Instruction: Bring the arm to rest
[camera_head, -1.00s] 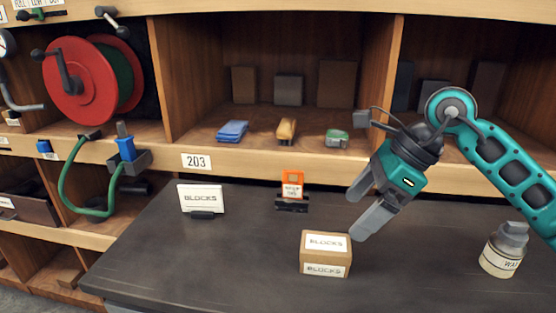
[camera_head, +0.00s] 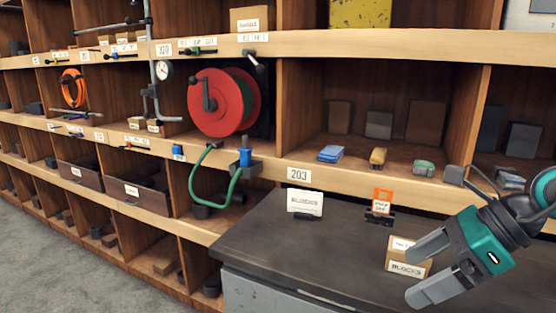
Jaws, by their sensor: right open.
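My right gripper (camera_head: 432,270) is at the lower right in the head view, over the dark worktop (camera_head: 300,255). Its two grey fingers are spread and nothing is between them. Its fingers overlap the view of a cardboard box labelled "BLOCKS" (camera_head: 408,268); I cannot tell whether they touch it. My right arm's teal link (camera_head: 545,190) leaves the picture at the right edge. My left gripper is not in view.
A "BLOCKS" sign (camera_head: 304,202) and an orange tag on a stand (camera_head: 382,202) stand on the worktop. Behind are wooden shelves with a red hose reel (camera_head: 213,102), a green hose (camera_head: 208,185) and small items. Grey floor (camera_head: 70,265) lies clear at lower left.

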